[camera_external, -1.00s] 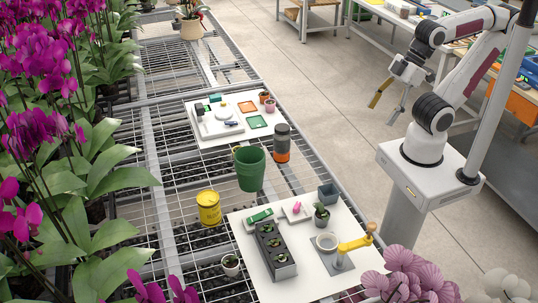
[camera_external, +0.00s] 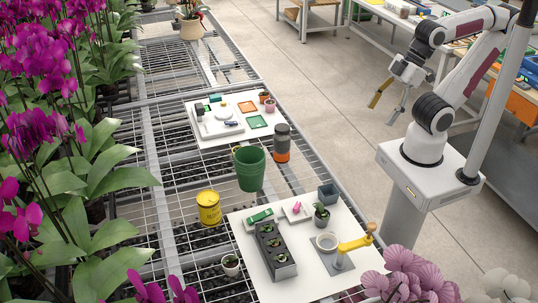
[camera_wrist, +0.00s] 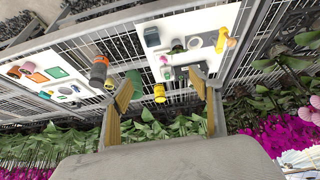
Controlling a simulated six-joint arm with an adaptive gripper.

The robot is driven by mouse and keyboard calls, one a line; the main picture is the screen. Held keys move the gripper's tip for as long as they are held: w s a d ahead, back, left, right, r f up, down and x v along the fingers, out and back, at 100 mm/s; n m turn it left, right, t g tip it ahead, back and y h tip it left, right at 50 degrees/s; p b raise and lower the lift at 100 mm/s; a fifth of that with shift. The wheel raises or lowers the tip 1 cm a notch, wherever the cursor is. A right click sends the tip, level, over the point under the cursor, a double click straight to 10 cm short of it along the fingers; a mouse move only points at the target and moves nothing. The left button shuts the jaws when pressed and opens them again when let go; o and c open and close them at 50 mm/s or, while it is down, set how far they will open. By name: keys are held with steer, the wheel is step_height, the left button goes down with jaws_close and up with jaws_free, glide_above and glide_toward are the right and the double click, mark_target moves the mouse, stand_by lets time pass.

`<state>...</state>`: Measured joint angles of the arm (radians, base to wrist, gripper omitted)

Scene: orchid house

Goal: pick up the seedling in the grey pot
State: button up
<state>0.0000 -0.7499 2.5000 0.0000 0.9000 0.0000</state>
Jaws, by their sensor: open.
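The seedling in a dark grey pot (camera_external: 321,215) stands upright on the near white board (camera_external: 240,222), just in front of an empty-looking blue-grey square pot (camera_external: 328,193). My gripper (camera_external: 386,109) is open and empty, high up to the right of the rack bench and well apart from the seedling. In the wrist view its two fingers (camera_wrist: 160,86) are spread wide, with nothing between them. The near board (camera_wrist: 222,18) shows beyond the fingers there, but its small pots are hard to tell apart.
A green bucket (camera_external: 249,168), yellow tin (camera_external: 209,208) and dark-orange canister (camera_external: 282,143) stand farther back.

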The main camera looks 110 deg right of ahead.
steer(key=shift+c, duration=1)
steer(key=shift+w, duration=0.1)
